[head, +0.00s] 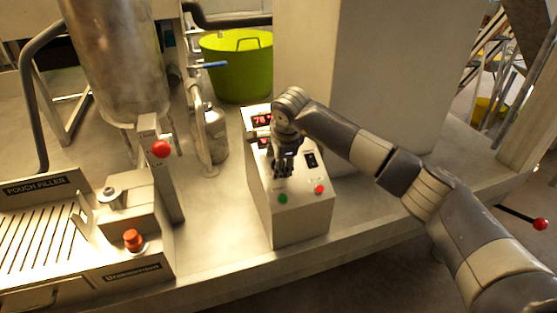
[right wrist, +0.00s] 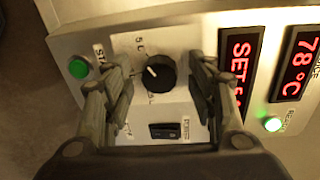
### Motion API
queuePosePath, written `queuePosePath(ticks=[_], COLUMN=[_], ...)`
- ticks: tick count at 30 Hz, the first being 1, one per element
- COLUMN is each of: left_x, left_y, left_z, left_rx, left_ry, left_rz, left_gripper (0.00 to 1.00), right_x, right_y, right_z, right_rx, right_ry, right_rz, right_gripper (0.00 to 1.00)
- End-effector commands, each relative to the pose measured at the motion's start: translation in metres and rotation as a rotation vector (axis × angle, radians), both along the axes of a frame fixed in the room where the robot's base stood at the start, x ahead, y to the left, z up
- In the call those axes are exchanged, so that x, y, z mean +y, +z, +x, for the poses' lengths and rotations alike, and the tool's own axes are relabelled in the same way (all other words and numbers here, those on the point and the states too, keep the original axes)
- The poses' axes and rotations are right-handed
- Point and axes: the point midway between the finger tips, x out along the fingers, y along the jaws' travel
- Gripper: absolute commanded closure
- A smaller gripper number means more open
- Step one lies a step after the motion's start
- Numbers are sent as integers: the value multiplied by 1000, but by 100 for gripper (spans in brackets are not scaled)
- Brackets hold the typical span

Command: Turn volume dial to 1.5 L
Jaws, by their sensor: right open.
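The volume dial (right wrist: 163,72) is a round black knob with a white pointer mark, on the pale control box (head: 297,222). In the right wrist view the mark sits on the dial's left side, tilted toward the upper left. Parts of the printed litre marks show around it, but I cannot read the setting. My right gripper (right wrist: 160,80) is open, with one finger on each side of the dial; I cannot tell whether they touch it. In the head view the right gripper (head: 284,170) points down over the box and hides the dial. My left gripper is not in view.
Close to the dial are a green button (right wrist: 78,68), a black rocker switch (right wrist: 165,131) and a red SET display (right wrist: 240,65). Another display (right wrist: 296,68) reads 78 °C. The pouch filler (head: 60,230) stands left.

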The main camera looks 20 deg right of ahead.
Motion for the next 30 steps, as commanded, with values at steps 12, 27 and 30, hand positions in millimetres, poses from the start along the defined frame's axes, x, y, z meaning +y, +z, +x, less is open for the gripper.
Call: queuePosePath(ticks=[12, 27, 30], left_x=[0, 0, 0], left_y=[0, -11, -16], left_z=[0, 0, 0], left_rx=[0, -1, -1], left_ry=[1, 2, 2], left_rz=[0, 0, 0], left_gripper=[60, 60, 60], right_x=[0, 1, 1], right_y=[0, -1, -1], right_z=[0, 0, 0], right_rx=[0, -6, -6], right_ry=[0, 118, 185], right_rz=[1, -62, -98], right_gripper=[92, 92, 92])
